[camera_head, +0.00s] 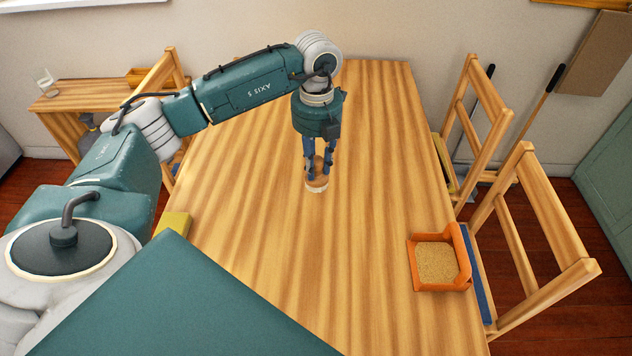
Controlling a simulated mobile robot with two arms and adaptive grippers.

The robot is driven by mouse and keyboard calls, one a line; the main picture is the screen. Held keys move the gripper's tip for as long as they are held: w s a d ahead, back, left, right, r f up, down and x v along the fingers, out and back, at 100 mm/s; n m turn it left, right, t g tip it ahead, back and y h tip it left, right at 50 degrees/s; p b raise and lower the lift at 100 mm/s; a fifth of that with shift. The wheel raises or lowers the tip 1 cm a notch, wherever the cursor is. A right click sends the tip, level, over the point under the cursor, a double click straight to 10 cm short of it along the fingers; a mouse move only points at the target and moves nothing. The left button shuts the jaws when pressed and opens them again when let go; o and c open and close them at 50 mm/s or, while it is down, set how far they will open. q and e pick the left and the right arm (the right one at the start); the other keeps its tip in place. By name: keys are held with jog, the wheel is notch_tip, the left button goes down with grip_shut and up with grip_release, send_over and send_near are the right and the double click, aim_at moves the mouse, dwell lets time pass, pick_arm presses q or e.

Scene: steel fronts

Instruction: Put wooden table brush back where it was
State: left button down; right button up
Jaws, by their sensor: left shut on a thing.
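The wooden table brush (316,186) is a small brown wooden block with pale bristles underneath. It is at the middle of the wooden table (300,260), upright with its bristles down. My left gripper (318,176) points straight down and is shut on the brush from above. I cannot tell whether the bristles touch the table top or are just above it. My right gripper is not in view.
An orange dustpan (463,258) with tan grains in it lies at the table's right edge. Wooden chairs (530,180) stand along the right side, another (162,70) at the left. A side table (85,95) is at back left. Most of the table top is clear.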

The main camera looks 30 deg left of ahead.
aim_at(317, 175)
pick_arm(q)
notch_tip(317, 175, down, 3)
jog(key=shift+r, duration=0.1)
jog(key=shift+f, duration=0.55)
notch_tip(317, 175, down, 3)
jog(key=shift+f+p, duration=0.2)
jog(key=shift+p, duration=0.15)
jog(key=shift+f, duration=0.25)
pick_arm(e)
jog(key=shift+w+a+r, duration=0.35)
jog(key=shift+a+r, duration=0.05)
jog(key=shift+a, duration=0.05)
pick_arm(q)
jog(key=c, duration=1.5)
grip_release()
jog(key=shift+f, duration=0.1)
jog(key=shift+o, duration=0.2)
